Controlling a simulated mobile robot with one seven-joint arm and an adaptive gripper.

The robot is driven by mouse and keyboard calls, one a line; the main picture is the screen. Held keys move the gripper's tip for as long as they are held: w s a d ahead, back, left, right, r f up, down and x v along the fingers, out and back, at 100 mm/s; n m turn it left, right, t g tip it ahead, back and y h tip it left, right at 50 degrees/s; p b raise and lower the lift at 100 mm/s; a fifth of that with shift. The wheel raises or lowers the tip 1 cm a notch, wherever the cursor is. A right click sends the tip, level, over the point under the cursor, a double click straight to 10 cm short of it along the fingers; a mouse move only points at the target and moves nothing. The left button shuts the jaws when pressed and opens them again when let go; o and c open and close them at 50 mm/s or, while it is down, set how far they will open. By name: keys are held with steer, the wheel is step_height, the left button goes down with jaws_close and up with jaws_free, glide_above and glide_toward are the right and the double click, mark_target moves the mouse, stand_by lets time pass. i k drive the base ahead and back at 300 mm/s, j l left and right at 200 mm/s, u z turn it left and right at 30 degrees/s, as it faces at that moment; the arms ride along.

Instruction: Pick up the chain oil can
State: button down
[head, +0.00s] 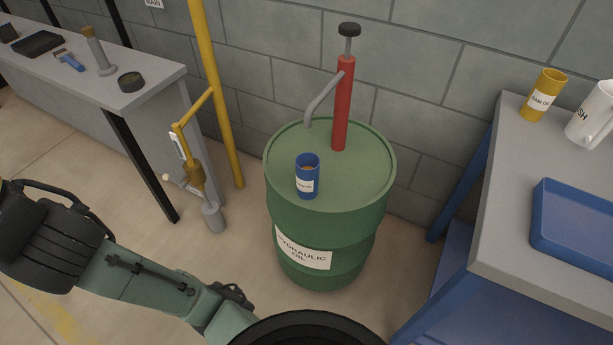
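A small blue can (307,177) with a white label stands upright on top of the green hydraulic oil drum (330,225), near its front left. Its label is too small to read for sure. A yellow can (544,95) stands on the blue-legged bench at the right; its label seems to read gear oil. My arm crosses the lower left, apart from both cans. The fingers of my gripper do not show.
A red hand pump (343,105) with a grey spout rises from the drum behind the blue can. The right bench (500,220) holds a white mug (591,127) and blue tray (575,228). A yellow pipe (212,80) and grey bench (150,98) stand left.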

mark_target(308, 163)
steer(key=k+j+z, duration=0.15)
steer(key=j+z, duration=0.3)
steer(key=k+j+z, duration=0.2)
steer(key=z, duration=0.25)
